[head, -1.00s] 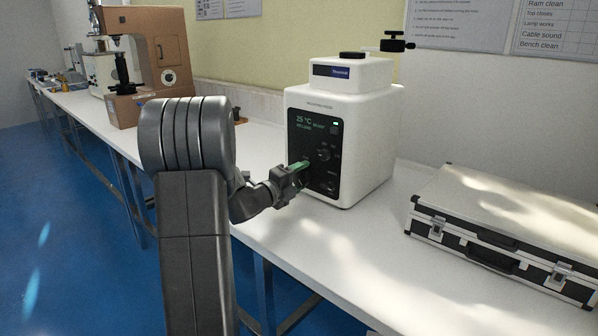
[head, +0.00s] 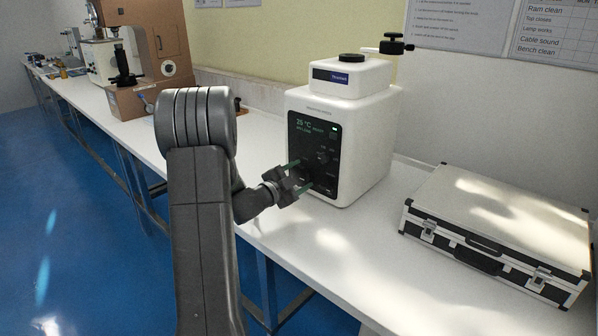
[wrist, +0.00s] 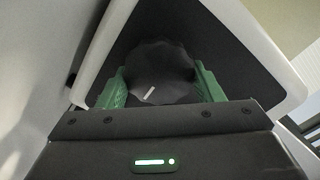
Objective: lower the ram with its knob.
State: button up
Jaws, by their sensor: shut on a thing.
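The white mounting press (head: 367,145) stands on the bench with a dark front panel (head: 325,134) that carries a lit display and small controls. My gripper (head: 303,176) reaches this panel from the left, its green fingers one above the other. In the wrist view, my gripper (wrist: 163,85) has its fingers on either side of a round dark knob (wrist: 160,75) with a short white mark, and it is shut on it. In the head view the held knob is hard to make out between the fingers. The ram itself is not visible.
A black cap (head: 352,57) and a black-handled lever (head: 389,46) top the press. A silver case (head: 500,225) lies on the bench at right. The bench before the press is clear.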

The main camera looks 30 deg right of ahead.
jog(key=shift+n+p, duration=0.5)
jog(key=shift+n, duration=0.3)
jog(key=shift+f, duration=0.1)
jog(key=o, duration=1)
jog(key=shift+a, duration=0.1)
jog(key=shift+c, duration=0.2)
jog(key=v, duration=1.3)
jog(key=shift+s+a, duration=0.15)
jog(key=shift+a, duration=0.2)
